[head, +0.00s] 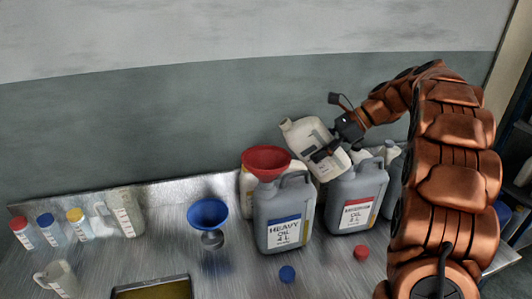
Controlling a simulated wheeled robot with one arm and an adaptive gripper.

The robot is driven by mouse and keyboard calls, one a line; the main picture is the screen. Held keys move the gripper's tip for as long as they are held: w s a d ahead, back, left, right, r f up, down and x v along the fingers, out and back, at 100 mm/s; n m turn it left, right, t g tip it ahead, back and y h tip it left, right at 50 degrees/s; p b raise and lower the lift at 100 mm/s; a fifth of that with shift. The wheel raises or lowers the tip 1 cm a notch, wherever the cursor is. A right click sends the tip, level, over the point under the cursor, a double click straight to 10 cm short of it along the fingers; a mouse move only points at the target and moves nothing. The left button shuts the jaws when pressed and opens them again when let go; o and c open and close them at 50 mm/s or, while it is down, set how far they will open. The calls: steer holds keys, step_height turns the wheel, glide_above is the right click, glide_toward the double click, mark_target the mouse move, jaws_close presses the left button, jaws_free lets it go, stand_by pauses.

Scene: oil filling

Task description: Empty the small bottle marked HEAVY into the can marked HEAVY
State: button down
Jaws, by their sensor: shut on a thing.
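My gripper (332,142) is shut on a cream-white bottle (304,137) and holds it up above and behind the cans. The bottle is tilted, its mouth towards the upper left. Its dark-marked label is partly covered by the gripper and cannot be read. The grey can marked HEAVY OIL (270,212), with a blue-banded label, stands upright below and left of the bottle. A red funnel (267,158) sits at the top left of this can, its spout hidden. The bottle's mouth is above and right of the funnel. No stream of oil shows.
A grey can with a red-banded label (343,190) stands right of the HEAVY can, with other containers behind. A blue funnel (208,212) stands to the left. A blue cap (287,273) and a red cap (361,252) lie in front. Several small bottles and jugs stand far left.

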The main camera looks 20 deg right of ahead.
steer(key=shift+r+t+y+p, duration=0.2)
steer(key=shift+t+y+p, duration=0.1)
steer(key=shift+y+p, duration=0.65)
steer(key=shift+d+r+y+p, duration=0.1)
steer(key=shift+r+y+p, duration=0.8)
steer(key=shift+y, duration=0.15)
steer(key=shift+f+t, duration=0.2)
steer(key=shift+t, duration=0.1)
steer(key=shift+f+y, duration=0.15)
steer(key=shift+y, duration=0.65)
steer(key=shift+r+t+y+p, duration=0.35)
steer(key=shift+t+y+p, duration=0.15)
steer(key=shift+y, duration=0.3)
steer(key=shift+r, duration=0.1)
